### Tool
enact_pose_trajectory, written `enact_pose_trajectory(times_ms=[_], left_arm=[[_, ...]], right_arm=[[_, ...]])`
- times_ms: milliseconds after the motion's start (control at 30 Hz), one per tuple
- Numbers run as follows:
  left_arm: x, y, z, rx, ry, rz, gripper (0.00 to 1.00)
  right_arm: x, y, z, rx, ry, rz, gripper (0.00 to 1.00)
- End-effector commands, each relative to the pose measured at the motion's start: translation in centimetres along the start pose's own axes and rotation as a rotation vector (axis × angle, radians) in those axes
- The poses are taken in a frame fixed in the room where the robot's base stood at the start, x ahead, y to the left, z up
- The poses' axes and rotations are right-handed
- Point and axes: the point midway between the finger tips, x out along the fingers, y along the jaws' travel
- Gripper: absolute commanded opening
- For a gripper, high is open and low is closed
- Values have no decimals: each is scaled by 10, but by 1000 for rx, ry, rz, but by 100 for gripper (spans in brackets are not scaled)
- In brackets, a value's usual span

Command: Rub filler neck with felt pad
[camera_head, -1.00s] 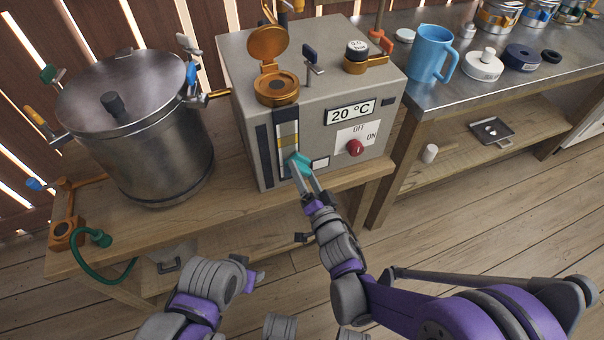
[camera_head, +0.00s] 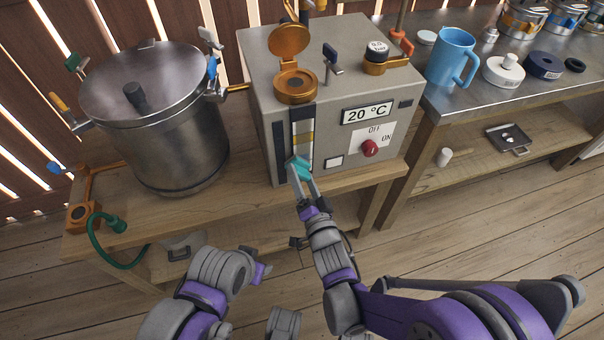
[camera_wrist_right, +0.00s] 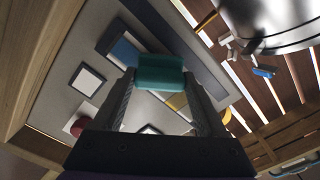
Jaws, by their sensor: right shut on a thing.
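The filler neck (camera_head: 296,84) is an orange-brown ring with a dark middle on top of the grey box (camera_head: 345,87). Its round lid (camera_head: 289,40) stands open behind it. The felt pad is a teal block (camera_head: 299,167) between the fingertips of my right gripper (camera_head: 301,174), low in front of the box's sight strip. In the right wrist view the teal pad (camera_wrist_right: 160,74) sits across the fingertips; I cannot tell whether it touches the box. My left gripper (camera_head: 259,272) is low at the front, below the bench; its fingers are too unclear to judge.
A large lidded steel pot (camera_head: 165,125) stands left of the box. A green hose (camera_head: 100,247) hangs at the bench's left end. A blue jug (camera_head: 452,58) and a white lidded dish (camera_head: 503,70) stand on the metal counter to the right. The floor in front is clear.

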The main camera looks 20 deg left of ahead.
Motion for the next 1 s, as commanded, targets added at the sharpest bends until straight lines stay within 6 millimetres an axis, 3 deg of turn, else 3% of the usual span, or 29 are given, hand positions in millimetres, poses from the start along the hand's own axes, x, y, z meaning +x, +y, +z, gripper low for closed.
enact_pose_trajectory(times_ms=[400,1000], left_arm=[[9,0,2,0,1,0,50],[10,0,2,0,1,0,50]], right_arm=[[-42,1,-1,0,2,1,14],[-57,1,-1,0,2,1,14]])
